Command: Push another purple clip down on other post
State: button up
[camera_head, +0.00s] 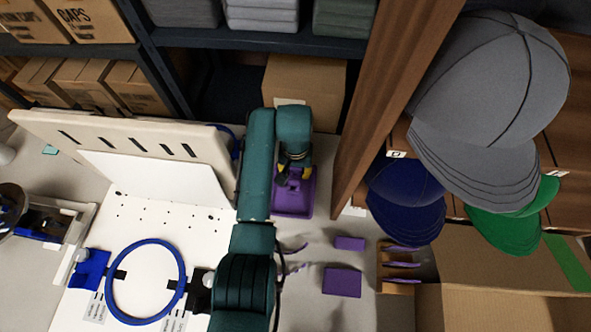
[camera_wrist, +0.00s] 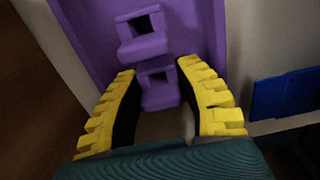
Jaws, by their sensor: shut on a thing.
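A blue hoop (camera_head: 107,290) lies on the white board (camera_head: 155,228). A blue holder with a pale knob (camera_head: 82,256) is left of the hoop, and another pale knob (camera_head: 208,279) is right of it, partly beside my arm.
Purple blocks (camera_head: 342,281) and (camera_head: 350,243) lie on the table at right. A wooden post (camera_head: 385,90) and hanging caps (camera_head: 490,80) stand at right. A slotted white panel (camera_head: 130,140) rises behind the board. A cardboard box (camera_head: 305,85) is behind the tray.

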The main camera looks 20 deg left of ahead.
notch_tip(320, 180, up, 12)
jog(key=p, duration=0.6)
jog(key=shift+f, duration=0.25)
notch_tip(320, 180, up, 27)
jog(key=p, duration=2.9)
jog(key=s+d+p, duration=0.8)
jog(key=s+d, duration=0.5)
jog(key=s, duration=0.3)
jog(key=s+d+p, duration=0.8)
jog(key=s+d, duration=0.5)
jog(key=s, duration=0.3)
jog(key=shift+s+d, duration=0.25)
jog(key=shift+d, duration=0.15)
jog(key=shift+f, duration=0.1)
